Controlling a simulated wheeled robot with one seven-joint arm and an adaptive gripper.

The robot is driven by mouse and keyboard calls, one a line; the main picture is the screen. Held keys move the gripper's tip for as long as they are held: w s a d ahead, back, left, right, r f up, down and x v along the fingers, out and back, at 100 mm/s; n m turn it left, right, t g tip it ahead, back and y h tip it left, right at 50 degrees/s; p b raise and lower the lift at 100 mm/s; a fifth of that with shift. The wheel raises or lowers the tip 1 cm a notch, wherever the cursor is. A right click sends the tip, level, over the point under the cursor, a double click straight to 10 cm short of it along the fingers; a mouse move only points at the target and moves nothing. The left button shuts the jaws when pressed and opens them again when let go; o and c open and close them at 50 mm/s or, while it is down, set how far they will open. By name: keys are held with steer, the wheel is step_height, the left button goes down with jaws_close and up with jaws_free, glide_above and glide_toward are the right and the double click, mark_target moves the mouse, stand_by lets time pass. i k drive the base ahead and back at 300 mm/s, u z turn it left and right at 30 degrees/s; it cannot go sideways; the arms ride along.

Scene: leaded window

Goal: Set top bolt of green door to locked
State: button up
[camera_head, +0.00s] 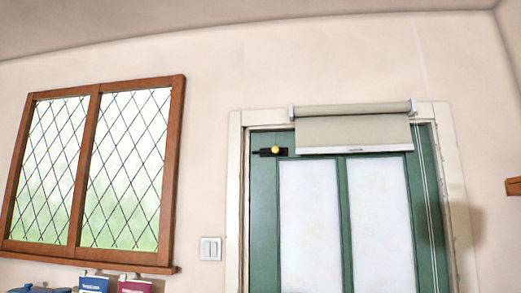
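The green door (345,230) stands closed in its cream frame at the right of the head view, with two white panels. Its top bolt (271,151) is a small dark bolt with a yellow knob, mounted near the door's upper left corner, just left of the blind. The bolt is too small to tell whether its bar reaches into the frame. My gripper is not in view.
A rolled-down beige blind (353,133) covers the top of the door beside the bolt. A white light switch (210,248) is on the wall left of the frame. A leaded window (95,170) is at the left, with small items along the bottom edge. A brown wooden piece (514,186) juts in at the right.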

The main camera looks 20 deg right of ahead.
mark_target(275, 151)
steer(key=u, duration=0.35)
steer(key=i, duration=0.65)
steer(key=z, duration=1.15)
